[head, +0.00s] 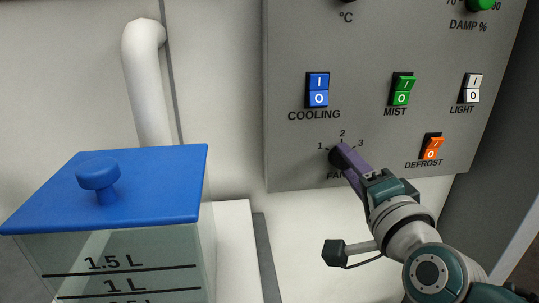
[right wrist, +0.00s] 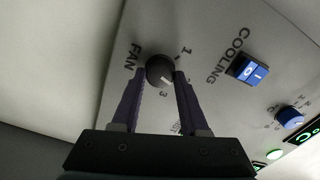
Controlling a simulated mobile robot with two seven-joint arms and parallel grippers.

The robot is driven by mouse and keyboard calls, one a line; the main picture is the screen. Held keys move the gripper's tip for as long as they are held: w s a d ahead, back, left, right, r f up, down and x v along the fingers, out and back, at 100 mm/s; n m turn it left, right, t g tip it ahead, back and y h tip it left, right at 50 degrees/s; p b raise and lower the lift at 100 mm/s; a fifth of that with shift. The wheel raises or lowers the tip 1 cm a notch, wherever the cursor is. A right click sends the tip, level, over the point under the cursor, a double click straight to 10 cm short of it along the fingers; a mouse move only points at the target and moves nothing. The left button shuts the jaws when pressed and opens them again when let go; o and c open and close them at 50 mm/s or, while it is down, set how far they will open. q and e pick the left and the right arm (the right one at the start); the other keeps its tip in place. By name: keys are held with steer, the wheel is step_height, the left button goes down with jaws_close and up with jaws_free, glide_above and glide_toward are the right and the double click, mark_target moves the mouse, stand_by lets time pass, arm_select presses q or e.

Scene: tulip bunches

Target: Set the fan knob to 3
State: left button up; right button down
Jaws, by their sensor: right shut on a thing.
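The fan knob (head: 333,157) is a dark round knob low on the grey panel, with the numbers 1, 2 and 3 around it. It is mostly hidden by my right gripper (head: 345,156) in the head view. In the right wrist view the knob (right wrist: 158,69) sits between the tips of my two purple fingers (right wrist: 160,76), which are closed on its sides. A pale mark on the knob points to the lower right there, between the 1 and the 3; the 2 is hidden. My left gripper is not in view.
The panel (head: 290,150) also carries the blue cooling switch (head: 318,90), green mist switch (head: 402,90), white light switch (head: 470,89) and orange defrost switch (head: 432,148). A clear tank with a blue lid (head: 150,180) stands at the left, below a white pipe (head: 146,85).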

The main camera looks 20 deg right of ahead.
steer(key=m+b, duration=0.1)
steer(key=m, duration=0.7)
steer(key=shift+f+m+b, duration=0.1)
steer(key=shift+m+b, duration=0.2)
steer(key=shift+b, duration=0.1)
steer(key=shift+m, duration=0.3)
steer(key=shift+c, duration=2.1)
jaws_free()
steer(key=v, duration=1)
